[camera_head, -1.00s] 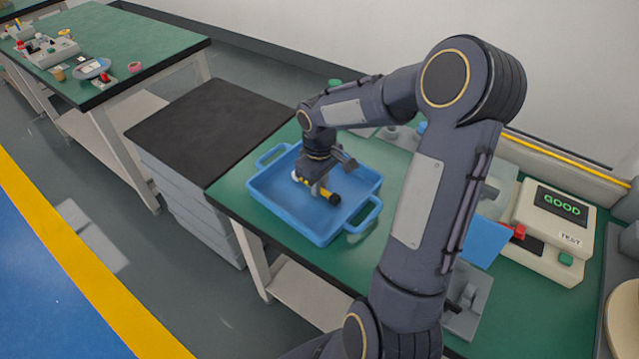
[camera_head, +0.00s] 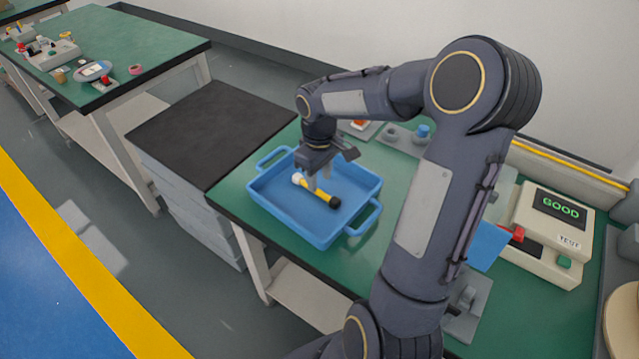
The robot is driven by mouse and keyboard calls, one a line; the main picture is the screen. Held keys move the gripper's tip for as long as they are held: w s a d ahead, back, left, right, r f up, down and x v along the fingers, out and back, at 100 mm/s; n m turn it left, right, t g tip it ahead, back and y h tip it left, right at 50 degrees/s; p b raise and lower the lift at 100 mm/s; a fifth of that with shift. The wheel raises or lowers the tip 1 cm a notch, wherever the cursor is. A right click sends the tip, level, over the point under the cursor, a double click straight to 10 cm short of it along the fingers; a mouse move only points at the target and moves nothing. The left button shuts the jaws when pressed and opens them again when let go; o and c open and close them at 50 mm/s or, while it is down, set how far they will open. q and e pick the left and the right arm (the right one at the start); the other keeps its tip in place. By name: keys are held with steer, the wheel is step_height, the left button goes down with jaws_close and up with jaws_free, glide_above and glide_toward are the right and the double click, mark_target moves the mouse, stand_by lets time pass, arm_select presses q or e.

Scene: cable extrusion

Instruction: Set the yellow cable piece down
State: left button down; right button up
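The yellow cable piece (camera_head: 322,191) lies in the blue tray (camera_head: 269,206), with a white end at the upper left and a black end at the lower right. My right gripper (camera_head: 318,180) is over the tray, just above the cable piece, pointing down. Its two fingers show apart, and it looks open. The fingertips overlap the middle of the cable piece in the picture, but the piece seems to rest on the tray floor. My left gripper is not in view.
The tray stands on a green-topped table near its left edge, beside a dark-topped grey stack (camera_head: 205,125). A tester (camera_head: 552,225) reading GOOD stands at the right. Another green table (camera_head: 120,50) with small items is at the upper left.

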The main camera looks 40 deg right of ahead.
mark_target(320, 191)
step_height(320, 191, up, 8)
steer(key=s+a+r+m+t, duration=0.1)
steer(key=s+a+r+t, duration=0.15)
steer(key=s+a, duration=0.4)
steer(key=s+a+f+m+t+y, duration=0.1)
steer(key=s+a+m+t+y, duration=0.2)
steer(key=s+a, duration=0.5)
steer(key=s, duration=0.3)
steer(key=shift+s+a+f+y+p, duration=0.15)
steer(key=shift+a+f+y+p, duration=0.15)
steer(key=shift+y+p, duration=0.1)
steer(key=shift+r, duration=0.1)
